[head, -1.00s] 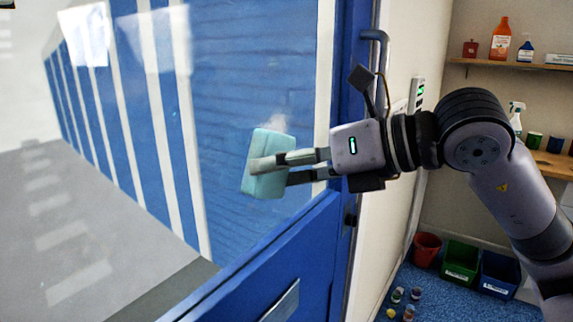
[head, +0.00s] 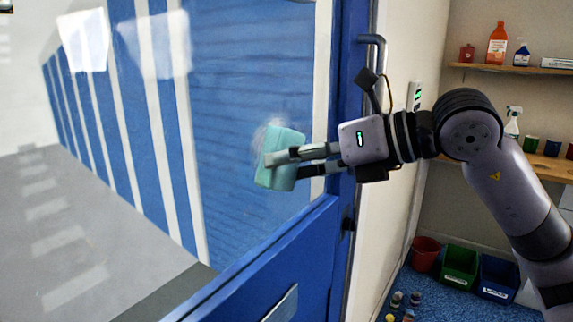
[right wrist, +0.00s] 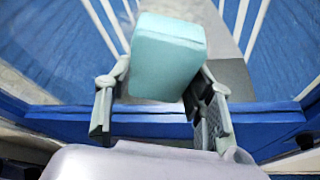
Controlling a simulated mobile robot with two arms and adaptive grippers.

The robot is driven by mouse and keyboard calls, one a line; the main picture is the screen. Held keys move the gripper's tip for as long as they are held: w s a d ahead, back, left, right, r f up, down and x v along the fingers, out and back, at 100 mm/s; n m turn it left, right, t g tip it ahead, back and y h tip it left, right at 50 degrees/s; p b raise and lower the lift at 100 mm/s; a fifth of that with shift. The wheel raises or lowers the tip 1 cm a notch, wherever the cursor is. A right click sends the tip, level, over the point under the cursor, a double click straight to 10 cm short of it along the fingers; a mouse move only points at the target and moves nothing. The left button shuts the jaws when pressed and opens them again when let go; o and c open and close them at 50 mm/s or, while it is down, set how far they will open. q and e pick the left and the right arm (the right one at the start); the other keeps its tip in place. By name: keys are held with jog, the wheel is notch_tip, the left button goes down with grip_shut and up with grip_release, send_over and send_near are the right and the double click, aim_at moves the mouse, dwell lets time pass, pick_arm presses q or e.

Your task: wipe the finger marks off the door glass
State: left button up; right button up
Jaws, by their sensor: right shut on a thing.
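The door glass (head: 235,80) fills the left of the head view, with blue and white stripes showing through or in it. A faint whitish smudge (head: 262,133) lies on it, just above and left of a light teal sponge-like block (head: 280,172). The block partly covers the smudge. My right gripper (head: 284,164) is shut on the block and holds it at the glass, slightly tilted. The block also shows between the fingers in the right wrist view (right wrist: 167,60). Whether its far face touches the glass is hidden. My left gripper is not in view.
The blue door frame (head: 290,245) runs below and right of the glass, with a handle (head: 380,60) at its right edge. Shelves with bottles (head: 496,43) are on the right wall. A red bucket (head: 425,254) and bins (head: 460,267) stand on the floor.

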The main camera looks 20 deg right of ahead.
aim_at(290, 142)
jog(key=shift+w+d+r+p, duration=0.9)
jog(key=shift+w+d, duration=0.45)
jog(key=shift+d, duration=0.15)
jog(key=shift+s+a+f, duration=0.1)
jog(key=shift+s+a, duration=0.75)
jog(key=shift+a, duration=0.2)
jog(key=shift+s+a+r, duration=0.1)
jog(key=shift+s+a, duration=0.7)
jog(key=shift+a, duration=0.25)
jog(key=shift+s+a+f, duration=0.1)
jog(key=shift+s+a, duration=0.75)
jog(key=shift+a, duration=0.2)
jog(key=shift+r+p, duration=0.55)
jog(key=shift+r, duration=0.3)
jog(key=shift+w+d+f, duration=0.1)
jog(key=shift+w+d, duration=0.25)
jog(key=shift+d, duration=0.05)
jog(key=shift+w+d+b, duration=0.3)
jog(key=shift+w+d, duration=0.55)
jog(key=shift+d, duration=0.3)
jog(key=w+d, duration=0.2)
jog(key=d, duration=0.1)
jog(key=shift+w, duration=0.3)
